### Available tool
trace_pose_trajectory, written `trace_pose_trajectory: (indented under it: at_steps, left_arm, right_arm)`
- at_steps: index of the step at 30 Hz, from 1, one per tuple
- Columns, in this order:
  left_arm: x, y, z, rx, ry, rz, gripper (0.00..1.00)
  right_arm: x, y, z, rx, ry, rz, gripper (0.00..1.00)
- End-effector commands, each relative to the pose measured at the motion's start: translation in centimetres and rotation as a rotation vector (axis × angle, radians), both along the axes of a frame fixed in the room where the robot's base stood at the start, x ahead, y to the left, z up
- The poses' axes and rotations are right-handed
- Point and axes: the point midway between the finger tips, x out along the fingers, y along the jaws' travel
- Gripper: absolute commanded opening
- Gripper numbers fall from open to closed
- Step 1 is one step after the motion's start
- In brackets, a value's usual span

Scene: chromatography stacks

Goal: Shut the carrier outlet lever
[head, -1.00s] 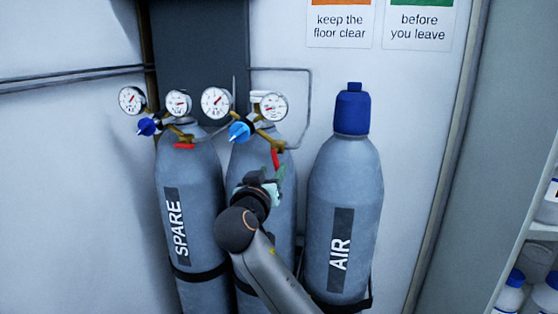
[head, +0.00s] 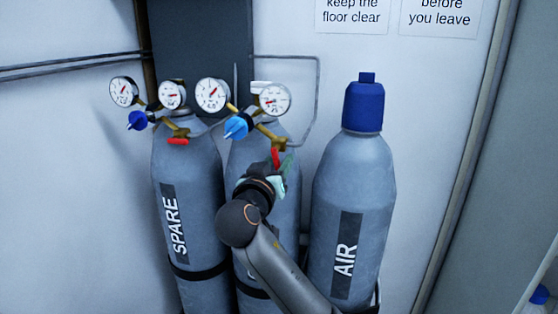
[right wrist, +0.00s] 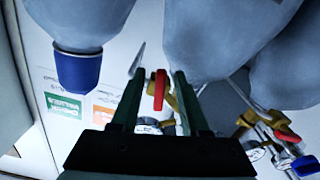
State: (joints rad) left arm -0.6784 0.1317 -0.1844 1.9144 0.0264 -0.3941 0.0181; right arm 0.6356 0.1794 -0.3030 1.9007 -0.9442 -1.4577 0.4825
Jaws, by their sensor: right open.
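The red outlet lever (head: 275,157) of the middle cylinder hangs down below its brass regulator. The middle cylinder (head: 287,205) has its label mostly hidden behind my arm; I take it as the carrier. My right gripper (head: 280,172) is at the lever's lower end, in front of that cylinder. In the right wrist view, its two dark green fingers are open, and the red lever (right wrist: 160,88) stands between them with a gap on both sides. My left gripper is not in view.
The SPARE cylinder (head: 186,200) stands left, with its own red lever (head: 178,141) lying level. The AIR cylinder (head: 352,190) with a blue cap (head: 363,107) stands right. Gauges (head: 273,100) and blue knobs (head: 236,127) sit just above the lever. A thin pipe (head: 316,95) runs along the wall.

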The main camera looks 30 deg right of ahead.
Motion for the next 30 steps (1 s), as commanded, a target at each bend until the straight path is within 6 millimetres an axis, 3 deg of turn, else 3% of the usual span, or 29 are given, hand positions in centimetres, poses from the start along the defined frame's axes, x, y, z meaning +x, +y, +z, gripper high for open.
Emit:
trace_pose_trajectory:
  at_steps: [10, 22, 30]
  left_arm:
    - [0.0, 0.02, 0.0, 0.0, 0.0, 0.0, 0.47]
    - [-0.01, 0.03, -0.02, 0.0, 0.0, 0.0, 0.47]
    - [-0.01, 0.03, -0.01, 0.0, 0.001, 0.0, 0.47]
  right_arm:
    - [-0.03, 0.03, -0.02, 0.0, 0.0, 0.0, 0.44]
    - [-0.02, 0.02, -0.02, 0.001, 0.001, 0.0, 0.0]
    - [-0.03, 0.02, -0.01, 0.001, 0.001, 0.0, 0.0]
